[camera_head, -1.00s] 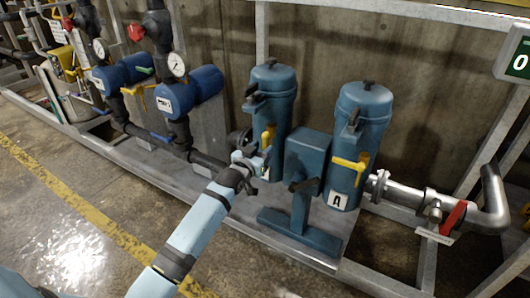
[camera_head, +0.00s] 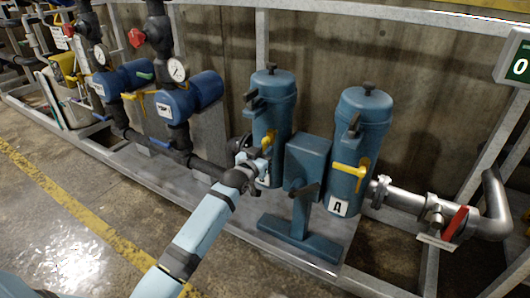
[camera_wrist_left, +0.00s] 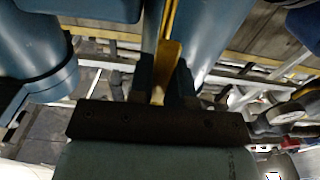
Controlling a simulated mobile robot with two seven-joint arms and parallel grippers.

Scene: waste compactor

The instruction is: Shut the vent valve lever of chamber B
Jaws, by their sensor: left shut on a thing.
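Two blue-green filter chambers stand side by side. The right one (camera_head: 362,120) carries an "A" label. The left one, chamber B (camera_head: 272,118), has its label out of sight behind my arm. Its yellow vent valve lever (camera_head: 267,141) is on the front and partly covered by my gripper. My left gripper (camera_head: 262,164) is at this lever. In the left wrist view, the yellow lever (camera_wrist_left: 167,57) runs between the two fingers (camera_wrist_left: 164,84), and the gripper is shut on it. My right gripper is out of view.
A blue-green box on a stand (camera_head: 307,163) with a dark handle is just right of my gripper. Chamber A's yellow lever (camera_head: 350,170) lies roughly level. A red-handled pipe valve (camera_head: 455,221) is at the right, and blue cylinders (camera_head: 190,95) are at the left.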

